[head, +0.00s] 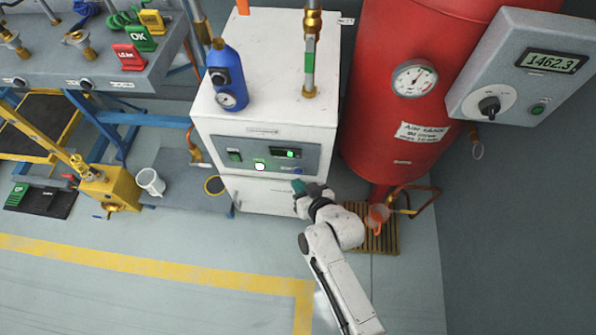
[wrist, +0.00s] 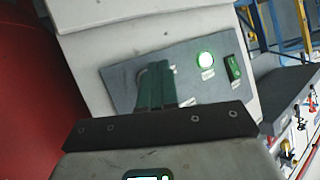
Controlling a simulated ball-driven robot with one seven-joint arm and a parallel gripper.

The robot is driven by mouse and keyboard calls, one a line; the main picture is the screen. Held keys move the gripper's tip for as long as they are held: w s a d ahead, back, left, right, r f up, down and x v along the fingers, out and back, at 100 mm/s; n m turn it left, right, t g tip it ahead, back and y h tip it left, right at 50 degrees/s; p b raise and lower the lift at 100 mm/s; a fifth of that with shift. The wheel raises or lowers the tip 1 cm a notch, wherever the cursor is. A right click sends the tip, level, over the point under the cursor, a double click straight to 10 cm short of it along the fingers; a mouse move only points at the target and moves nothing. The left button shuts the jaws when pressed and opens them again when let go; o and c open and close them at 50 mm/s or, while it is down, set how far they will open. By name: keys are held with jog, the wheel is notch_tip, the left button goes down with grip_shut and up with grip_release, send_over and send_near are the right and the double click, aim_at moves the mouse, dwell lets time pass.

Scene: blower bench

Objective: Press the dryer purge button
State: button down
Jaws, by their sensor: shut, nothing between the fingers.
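The dryer is a white cabinet (head: 265,85) with a grey control panel (head: 245,143) on its front. Labels are too small to read, so I cannot tell which is purge. My gripper (head: 299,186) is shut and empty, just below the panel's right part. In the wrist view its green fingers (wrist: 158,86) overlap the panel and hide part of it; the lit button (wrist: 205,59) and green switch (wrist: 233,67) show right of them. Contact is unclear.
A blue bottle (head: 227,77) and a vertical pipe (head: 309,55) stand on the cabinet. A red tank (head: 400,120) is close on the right, with a grey meter box (head: 525,70) beyond it. A white bucket (head: 151,182) stands left. Floor in front is clear.

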jog(key=shift+w, duration=0.1)
dwell(0.7)
jog(key=shift+w, duration=0.35)
jog(key=shift+w+b, duration=0.4)
jog(key=shift+b, duration=0.15)
dwell(0.5)
jog(key=shift+s+r, duration=0.1)
jog(key=shift+s, duration=0.1)
jog(key=shift+s+p, duration=0.5)
jog(key=shift+s, duration=0.1)
jog(key=s+p, duration=0.3)
jog(key=s, duration=0.2)
dwell(0.5)
